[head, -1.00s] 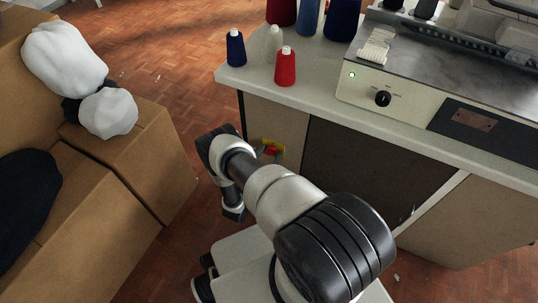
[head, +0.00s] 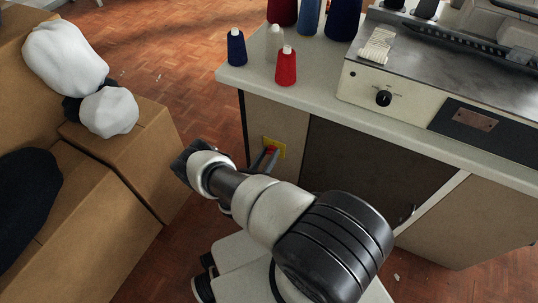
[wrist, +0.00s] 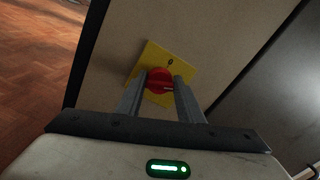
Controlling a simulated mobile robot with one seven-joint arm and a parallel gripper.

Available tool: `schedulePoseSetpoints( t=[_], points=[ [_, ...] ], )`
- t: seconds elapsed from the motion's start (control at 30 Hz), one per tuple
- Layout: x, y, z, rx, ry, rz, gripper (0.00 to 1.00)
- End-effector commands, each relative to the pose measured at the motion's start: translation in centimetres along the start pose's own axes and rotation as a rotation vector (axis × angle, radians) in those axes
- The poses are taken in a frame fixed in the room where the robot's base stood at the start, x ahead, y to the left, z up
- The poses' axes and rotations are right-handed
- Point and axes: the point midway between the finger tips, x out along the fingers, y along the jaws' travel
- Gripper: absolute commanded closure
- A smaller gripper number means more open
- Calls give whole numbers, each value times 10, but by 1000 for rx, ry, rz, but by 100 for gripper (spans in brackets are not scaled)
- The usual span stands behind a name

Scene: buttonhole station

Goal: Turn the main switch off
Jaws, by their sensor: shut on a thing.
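The main switch is a red rotary knob (wrist: 159,80) on a square yellow plate (wrist: 150,60), mounted on the cabinet's beige end panel. A "0" is printed on the plate near its upper edge in the wrist view. My gripper (wrist: 160,82) has one finger on each side of the knob and is shut on it. In the head view the yellow plate (head: 275,147) shows behind my gripper (head: 265,158), with the knob mostly hidden. The lamp (head: 352,74) on the machine's front panel is dark.
The worktop (head: 310,100) overhangs the switch, with a red spool (head: 286,68) and a blue spool (head: 236,48) near its corner. A black dial (head: 383,98) is on the machine's front. Cardboard boxes (head: 130,145) with white bundles stand at left. Floor shows between.

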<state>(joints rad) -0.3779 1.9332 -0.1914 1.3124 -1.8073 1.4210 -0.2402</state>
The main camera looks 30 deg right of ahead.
Motion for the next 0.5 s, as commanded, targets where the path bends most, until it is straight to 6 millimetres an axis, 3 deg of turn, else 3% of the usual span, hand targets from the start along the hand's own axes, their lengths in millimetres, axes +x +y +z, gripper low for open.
schedulePoseSetpoints(
  t=[0.5],
  points=[
    [0, 3, 0, -491, -4, 3, 89]
  ],
)
